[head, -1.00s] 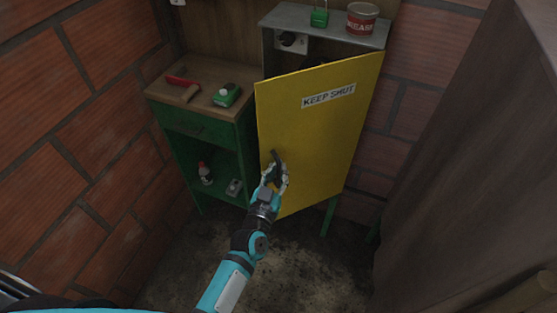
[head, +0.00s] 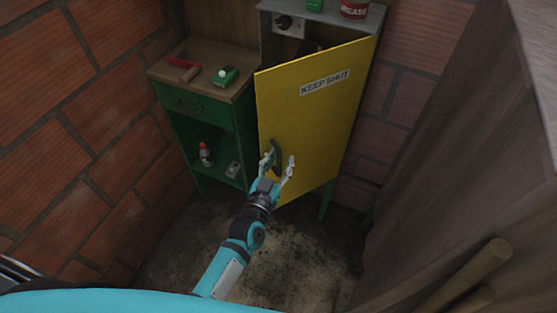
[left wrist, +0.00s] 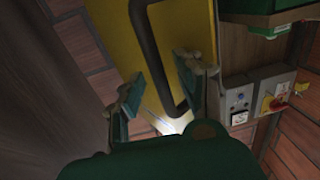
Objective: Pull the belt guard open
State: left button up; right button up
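The belt guard is a yellow door (head: 310,125) with a "KEEP SHUT" label (head: 325,82). It stands partly open, with its left edge swung out from the grey-topped cabinet. A dark bar handle (head: 274,150) is near its left edge; the left wrist view shows the handle (left wrist: 150,50) as a dark loop on the yellow panel. My left gripper (head: 278,164) is open at the handle's lower part. In the left wrist view its fingertips (left wrist: 158,78) are spread to either side of the handle, with gaps showing. My right gripper is out of view.
A green workbench (head: 208,100) stands left of the guard, with a red-handled tool (head: 183,66) and green box (head: 227,76) on top. A brown panel (head: 450,140) bounds the right. The floor (head: 270,250) is clear. A switch box (left wrist: 270,95) shows in the wrist view.

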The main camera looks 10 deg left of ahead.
pick_arm(q)
jog(key=shift+s+a+f, duration=0.1)
jog(key=shift+s, duration=0.05)
jog(key=s+a, duration=0.1)
jog(key=s, duration=1)
jog(key=shift+s+a, duration=0.25)
jog(key=shift+s, duration=0.05)
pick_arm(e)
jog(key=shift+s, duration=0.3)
